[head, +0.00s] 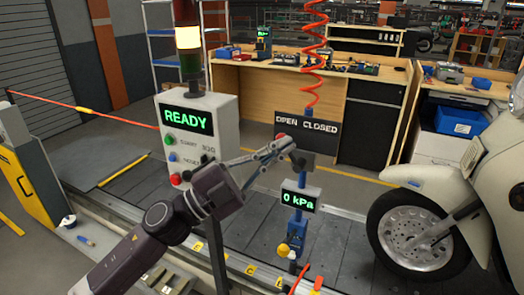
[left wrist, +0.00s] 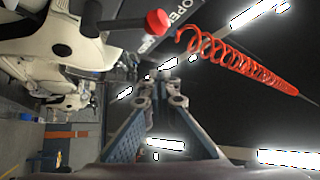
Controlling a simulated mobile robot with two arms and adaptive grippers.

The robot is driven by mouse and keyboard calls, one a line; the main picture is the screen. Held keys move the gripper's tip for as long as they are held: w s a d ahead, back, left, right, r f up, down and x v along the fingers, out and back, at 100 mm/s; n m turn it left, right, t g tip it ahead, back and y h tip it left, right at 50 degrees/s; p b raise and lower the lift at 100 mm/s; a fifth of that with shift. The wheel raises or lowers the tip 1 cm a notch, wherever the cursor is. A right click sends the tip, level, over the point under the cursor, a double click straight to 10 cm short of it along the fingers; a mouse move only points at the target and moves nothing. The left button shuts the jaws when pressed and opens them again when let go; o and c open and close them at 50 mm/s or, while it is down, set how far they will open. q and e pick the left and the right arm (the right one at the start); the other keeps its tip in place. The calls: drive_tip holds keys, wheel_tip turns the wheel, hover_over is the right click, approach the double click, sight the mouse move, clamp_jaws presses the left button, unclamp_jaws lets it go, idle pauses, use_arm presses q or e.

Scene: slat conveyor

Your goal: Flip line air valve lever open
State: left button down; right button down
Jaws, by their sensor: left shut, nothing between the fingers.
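The line air valve (head: 318,158) hangs below the black OPEN CLOSED sign (head: 308,128) in the head view. Its lever's red knob (head: 281,136) shows at the left, below the word OPEN, partly behind my fingers. In the left wrist view the red knob (left wrist: 157,22) tops a dark lever arm (left wrist: 122,24), to the upper left of my fingertips. My left gripper (head: 288,146) is shut and empty, its tips close to the valve; it also shows in the wrist view (left wrist: 166,80). Contact cannot be told. The pressure gauge (head: 299,198) reads 0 kPa. My right gripper is not in view.
A control box (head: 197,125) reading READY stands left of my gripper, under a lit stack light (head: 188,38). A red coiled hose (head: 316,60) hangs above the valve. A cream scooter (head: 490,170) stands at the right on the slat conveyor (head: 345,250).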

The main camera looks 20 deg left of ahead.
use_arm(q)
drive_tip(key=w, duration=0.1)
drive_tip(key=w+a, duration=0.1)
drive_tip(key=w+f, duration=0.1)
drive_tip(key=shift+w+a+f, duration=0.1)
drive_tip(key=shift+w+a, duration=0.1)
drive_tip(key=shift+a, duration=0.05)
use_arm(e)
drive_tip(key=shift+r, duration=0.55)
use_arm(q)
drive_tip(key=shift+w+a+f+n+t+b, duration=0.1)
drive_tip(key=shift+a+f+n+t+b, duration=0.45)
drive_tip(key=shift+n+t+b, duration=0.4)
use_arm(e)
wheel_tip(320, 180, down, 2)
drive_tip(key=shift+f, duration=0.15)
use_arm(q)
drive_tip(key=shift+a, duration=0.1)
